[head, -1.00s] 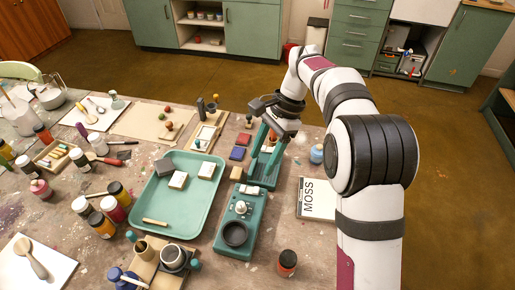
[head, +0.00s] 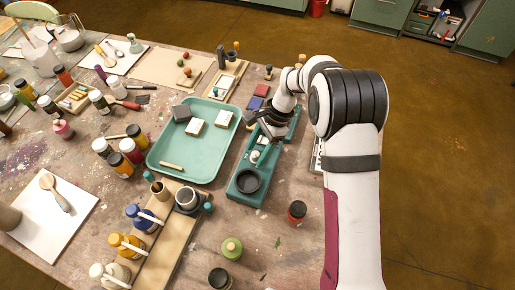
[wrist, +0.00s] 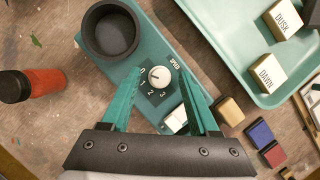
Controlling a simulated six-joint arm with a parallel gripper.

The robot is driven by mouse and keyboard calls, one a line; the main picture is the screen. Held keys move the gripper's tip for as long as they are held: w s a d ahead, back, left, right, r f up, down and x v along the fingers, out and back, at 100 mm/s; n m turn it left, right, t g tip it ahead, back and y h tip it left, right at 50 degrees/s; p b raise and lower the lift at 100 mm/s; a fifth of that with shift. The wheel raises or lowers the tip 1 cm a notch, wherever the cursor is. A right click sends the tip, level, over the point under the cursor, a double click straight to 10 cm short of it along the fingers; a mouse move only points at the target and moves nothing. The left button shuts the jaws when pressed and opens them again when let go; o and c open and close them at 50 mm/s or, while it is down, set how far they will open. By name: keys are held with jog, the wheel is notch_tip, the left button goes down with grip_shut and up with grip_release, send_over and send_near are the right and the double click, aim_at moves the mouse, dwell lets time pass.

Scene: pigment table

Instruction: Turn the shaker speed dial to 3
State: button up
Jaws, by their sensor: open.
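The teal shaker (head: 265,172) stands on the table right of the tray, with a dark round cup holder (head: 248,181) at its near end. In the wrist view its white speed dial (wrist: 159,78) sits on a dark plate marked SPEED, with 0, 1, 2 and 3 around it. The dial's small mark seems to face the 0 side, but is too small to be sure. My gripper (wrist: 161,68) is open, its teal fingers on either side of the dial in the picture; contact cannot be told. A white block-like part (wrist: 175,121) shows on the shaker near the right finger.
A teal tray (head: 199,170) with labelled blocks lies left of the shaker. A red-bodied, dark-capped jar (head: 297,211) stands to its right, also in the wrist view (wrist: 34,85). Blue and red pads (wrist: 268,143) and a tan block (wrist: 230,110) lie close to the right finger.

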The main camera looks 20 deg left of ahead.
jog(key=shift+c, duration=0.2)
grip_shut()
